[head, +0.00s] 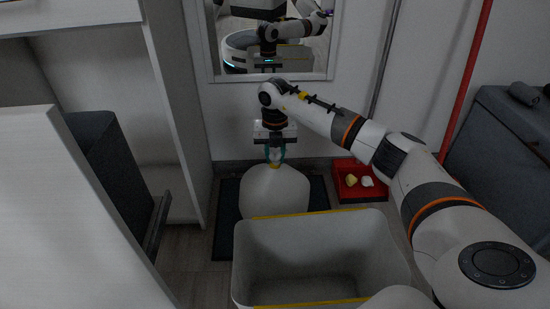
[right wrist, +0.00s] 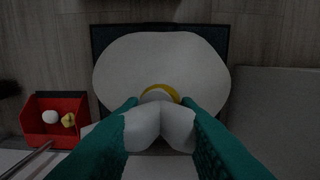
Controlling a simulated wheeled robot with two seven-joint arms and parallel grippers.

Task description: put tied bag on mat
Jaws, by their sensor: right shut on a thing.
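The tied bag (head: 274,191) is a full white sack with a yellow tie at its neck. My right gripper (head: 276,154), with green fingers, is shut on the bag's neck from above. In the right wrist view the green fingertips (right wrist: 160,112) close on the white bunched top, and the bag's body (right wrist: 160,65) spreads beyond. The dark mat (head: 228,220) lies on the floor below the bag, and its edge also shows around the bag in the right wrist view (right wrist: 101,40). I cannot tell whether the bag touches the mat. My left gripper is not in view.
A grey-white bin (head: 320,265) with yellow edges stands open in front of the bag. A red tray (head: 352,190) with small white and yellow items lies right of the mat. White shelving (head: 175,100) rises at left, a mirror (head: 270,78) hangs behind, and a grey cabinet (head: 505,150) stands at right.

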